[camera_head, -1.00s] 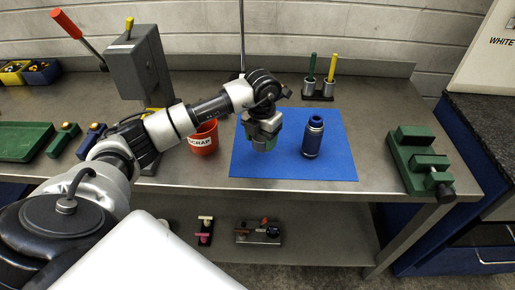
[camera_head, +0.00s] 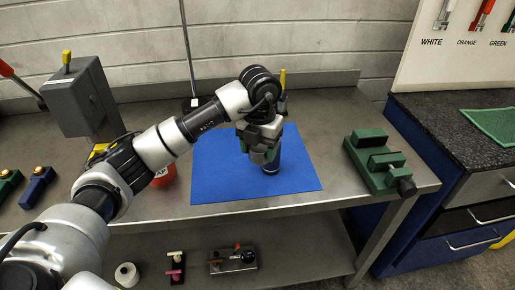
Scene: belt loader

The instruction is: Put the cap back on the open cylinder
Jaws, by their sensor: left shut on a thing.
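The dark blue cylinder (camera_head: 273,164) stands upright on the blue mat (camera_head: 218,172). Its top is hidden behind my left gripper. My left gripper (camera_head: 261,147) points down at the cylinder, over or just in front of its top, and is shut on a greenish thing (camera_head: 258,157), which looks like the cap. The fingers hide most of it. I cannot tell whether the cap touches the cylinder. My right gripper is not in view.
A green vise (camera_head: 378,162) stands right of the mat. A red scrap bin (camera_head: 163,175) is partly behind my left arm. A grey press (camera_head: 80,97) stands at the left. The mat's left part is bare.

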